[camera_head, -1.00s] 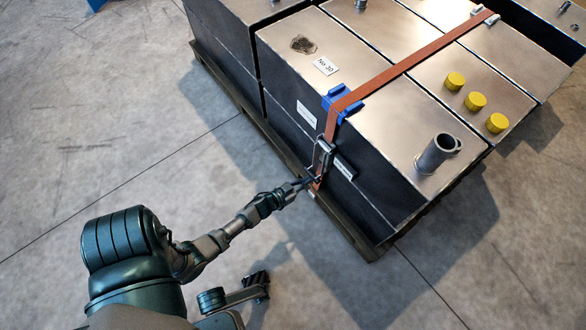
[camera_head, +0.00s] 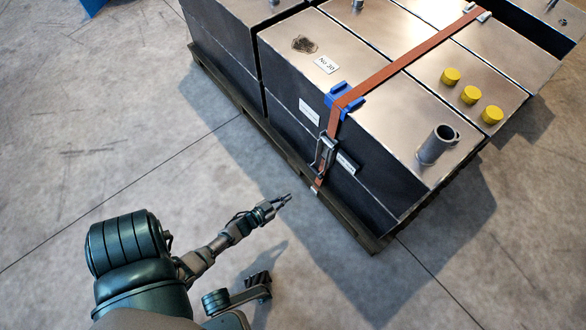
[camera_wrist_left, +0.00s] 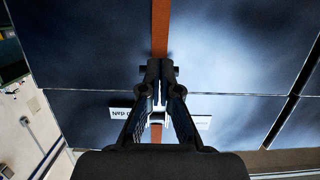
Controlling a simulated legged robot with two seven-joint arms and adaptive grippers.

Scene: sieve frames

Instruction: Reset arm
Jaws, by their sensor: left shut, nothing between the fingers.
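My left gripper (camera_head: 288,198) is shut and empty in the head view. It is over the floor, to the left of the strapped boxes and apart from them. In the left wrist view its fingers (camera_wrist_left: 158,82) are together in front of the dark box side. An orange strap (camera_head: 408,61) runs over the metal boxes (camera_head: 380,130) and down the near side. A metal buckle (camera_head: 325,152) hangs on the strap there. The strap also shows in the left wrist view (camera_wrist_left: 161,28).
The boxes stand on a pallet (camera_head: 292,162). Blue corner protectors (camera_head: 340,98) sit under the strap at the box edge. Yellow caps (camera_head: 471,95) and a grey pipe stub (camera_head: 437,144) rise from the top. The concrete floor (camera_head: 130,150) at left is clear.

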